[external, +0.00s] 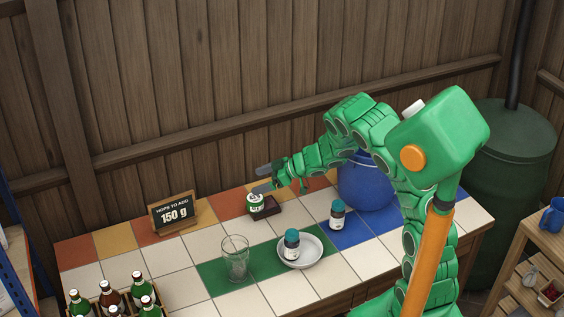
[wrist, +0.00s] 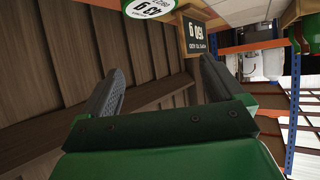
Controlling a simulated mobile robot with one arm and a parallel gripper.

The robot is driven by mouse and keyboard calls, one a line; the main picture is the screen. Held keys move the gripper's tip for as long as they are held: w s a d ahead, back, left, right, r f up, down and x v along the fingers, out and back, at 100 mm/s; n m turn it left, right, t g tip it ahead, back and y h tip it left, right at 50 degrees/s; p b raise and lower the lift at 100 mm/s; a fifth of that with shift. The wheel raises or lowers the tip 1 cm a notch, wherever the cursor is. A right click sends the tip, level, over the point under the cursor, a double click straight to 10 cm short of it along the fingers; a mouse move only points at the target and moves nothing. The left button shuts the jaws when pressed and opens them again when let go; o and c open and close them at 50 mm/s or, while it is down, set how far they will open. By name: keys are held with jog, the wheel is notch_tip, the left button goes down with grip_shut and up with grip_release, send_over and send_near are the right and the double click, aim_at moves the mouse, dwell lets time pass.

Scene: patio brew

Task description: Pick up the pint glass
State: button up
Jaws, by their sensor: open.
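The clear pint glass (external: 236,259) stands upright and looks empty on the tiled counter, partly on the green tiles. It is left of a white plate in the external view and does not show in the wrist view. My gripper (external: 262,179) is above the back of the counter, beyond and to the right of the glass, well apart from it. In the wrist view my gripper (wrist: 160,72) has its two grey fingers spread with nothing between them.
A white plate (external: 318,259) holds a teal-capped jar (external: 292,243); another jar (external: 337,215) stands behind. A green-and-white thing (external: 255,203) is on a dark base below my gripper. A 150 g sign (external: 174,214), bottle crate (external: 118,307) and blue vessel (external: 366,187) stand around.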

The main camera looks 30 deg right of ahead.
aim_at(238, 257)
jog(key=shift+o, duration=0.5)
